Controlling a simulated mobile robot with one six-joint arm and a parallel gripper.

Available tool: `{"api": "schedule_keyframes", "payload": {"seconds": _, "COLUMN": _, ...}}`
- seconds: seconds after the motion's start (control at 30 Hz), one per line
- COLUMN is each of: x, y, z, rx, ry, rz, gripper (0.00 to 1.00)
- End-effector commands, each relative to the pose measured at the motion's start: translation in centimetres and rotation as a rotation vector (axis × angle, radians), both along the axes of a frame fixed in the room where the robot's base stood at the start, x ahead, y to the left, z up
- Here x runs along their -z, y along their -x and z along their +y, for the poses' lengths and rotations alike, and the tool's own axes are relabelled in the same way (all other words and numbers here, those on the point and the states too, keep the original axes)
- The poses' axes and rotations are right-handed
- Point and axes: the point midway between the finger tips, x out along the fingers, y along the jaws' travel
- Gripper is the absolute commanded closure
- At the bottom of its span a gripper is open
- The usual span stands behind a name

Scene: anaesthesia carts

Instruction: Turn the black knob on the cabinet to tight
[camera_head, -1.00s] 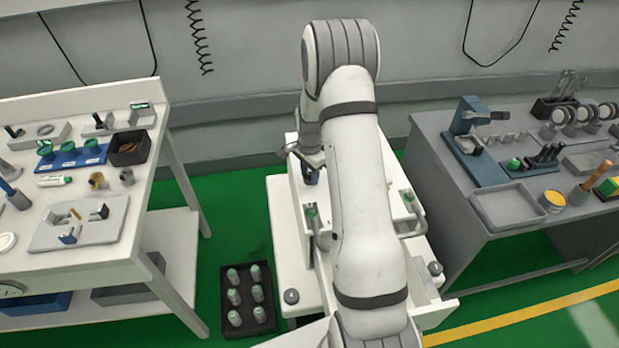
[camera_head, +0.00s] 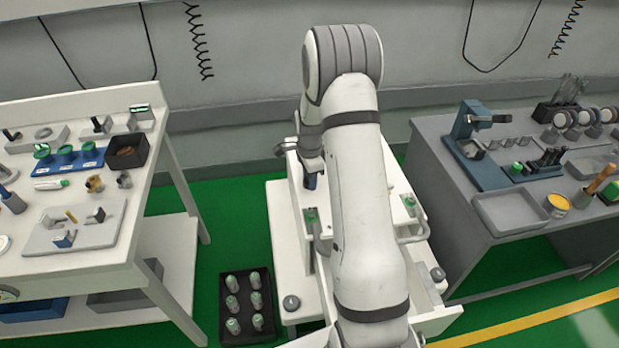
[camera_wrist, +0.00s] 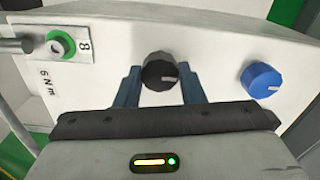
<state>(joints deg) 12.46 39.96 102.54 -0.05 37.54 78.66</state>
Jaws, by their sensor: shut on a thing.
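The black knob (camera_wrist: 160,72) is on the white cabinet panel (camera_wrist: 210,55), in the middle of the wrist view. In the head view the white cabinet (camera_head: 283,222) stands in the centre, partly covered by my arm. The black knob is hidden there, and my gripper (camera_head: 309,178) shows only in part beside the arm.
A blue knob (camera_wrist: 262,80) sits on the panel to the right. A green-ringed fitting (camera_wrist: 60,45) and a "6 Nm" label are at left. A white bench (camera_head: 150,215) stands left, a grey bench (camera_head: 440,150) right. A tray of vials (camera_head: 247,305) lies on the floor.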

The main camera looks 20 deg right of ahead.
Motion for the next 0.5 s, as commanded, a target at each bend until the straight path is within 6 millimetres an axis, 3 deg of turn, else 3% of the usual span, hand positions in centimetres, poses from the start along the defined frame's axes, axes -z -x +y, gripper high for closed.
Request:
{"api": "schedule_keyframes", "payload": {"seconds": 0.07, "x": -0.15, "y": -0.14, "z": -0.03, "rx": 0.003, "ry": 0.0, "rz": -0.005, "gripper": 0.87}}
{"api": "schedule_keyframes", "payload": {"seconds": 0.1, "x": -0.15, "y": -0.14, "z": -0.04, "rx": 0.003, "ry": 0.0, "rz": -0.005, "gripper": 0.64}}
{"api": "schedule_keyframes", "payload": {"seconds": 0.37, "x": -0.07, "y": -0.06, "z": -0.03, "rx": 0.002, "ry": 0.0, "rz": -0.002, "gripper": 0.43}}
{"api": "schedule_keyframes", "payload": {"seconds": 0.5, "x": -0.05, "y": -0.04, "z": -0.03, "rx": 0.001, "ry": 0.0, "rz": -0.002, "gripper": 0.43}}
